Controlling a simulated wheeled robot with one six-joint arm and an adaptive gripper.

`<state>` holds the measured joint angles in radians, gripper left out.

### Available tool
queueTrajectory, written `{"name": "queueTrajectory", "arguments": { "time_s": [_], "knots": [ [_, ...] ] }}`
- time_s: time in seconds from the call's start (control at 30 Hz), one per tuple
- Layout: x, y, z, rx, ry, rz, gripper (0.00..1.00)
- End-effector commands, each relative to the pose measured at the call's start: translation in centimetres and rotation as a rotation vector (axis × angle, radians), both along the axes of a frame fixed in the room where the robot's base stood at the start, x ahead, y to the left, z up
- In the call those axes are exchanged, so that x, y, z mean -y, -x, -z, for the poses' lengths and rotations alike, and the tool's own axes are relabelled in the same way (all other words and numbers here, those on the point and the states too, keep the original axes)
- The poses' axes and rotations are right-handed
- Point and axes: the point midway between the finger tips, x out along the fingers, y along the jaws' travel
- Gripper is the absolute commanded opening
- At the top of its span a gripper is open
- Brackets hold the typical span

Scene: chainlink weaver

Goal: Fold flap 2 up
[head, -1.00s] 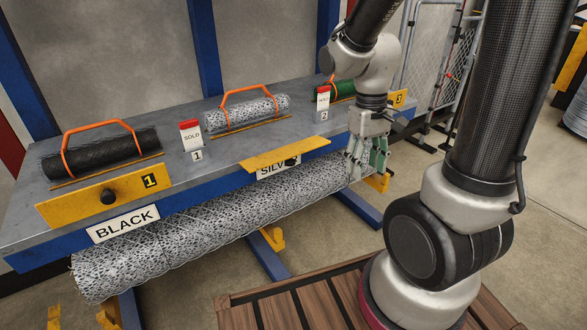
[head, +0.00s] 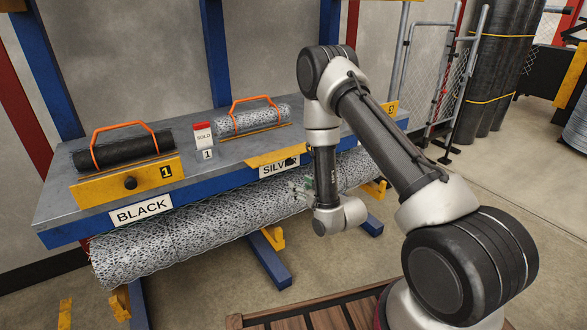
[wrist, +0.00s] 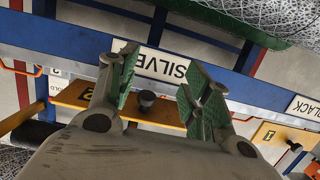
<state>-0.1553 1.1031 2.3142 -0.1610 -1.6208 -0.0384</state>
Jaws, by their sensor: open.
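Flap 2 is a yellow plate (head: 268,157) with a black knob (head: 292,161) at the bench's front edge, above the SILVER label. It looks narrow and foreshortened beside flap 1, and it juts out over part of the label. The wrist view shows flap 2 (wrist: 122,106), its knob (wrist: 147,97) and its number upside down. My gripper (wrist: 157,80) is open and empty, with green-padded fingers on either side of the knob in the picture; I cannot tell whether they touch it. In the head view my gripper (head: 305,186) is low at the bench front, partly hidden by my wrist.
Flap 1 (head: 95,190) shows its broad face at the left. A long mesh roll (head: 180,235) lies below the bench front, close under my gripper. A silver roll (head: 255,120) with an orange handle, a black roll (head: 120,150) and a SOLD tag (head: 203,135) are on the bench.

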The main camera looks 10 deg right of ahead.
Motion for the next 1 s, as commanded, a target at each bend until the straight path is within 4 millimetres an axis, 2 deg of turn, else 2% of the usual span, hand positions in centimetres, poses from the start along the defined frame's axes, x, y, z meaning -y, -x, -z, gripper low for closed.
{"name": "queueTrajectory", "arguments": {
  "time_s": [0.03, 0.1, 0.23, 0.7, 1.0],
  "knots": [
    [-0.1, -0.4, -1.7, 0.071, -0.021, 0.001, 0.49],
    [-0.1, -0.6, -3.6, 0.147, -0.045, 0.002, 0.49],
    [-0.2, -1.0, -5.2, 0.213, -0.064, 0.004, 0.49],
    [-2.3, -7.5, -5.3, 0.215, -0.064, 0.005, 0.49],
    [-2.5, -8.1, -5.3, 0.214, -0.063, 0.005, 0.49]
  ]
}}
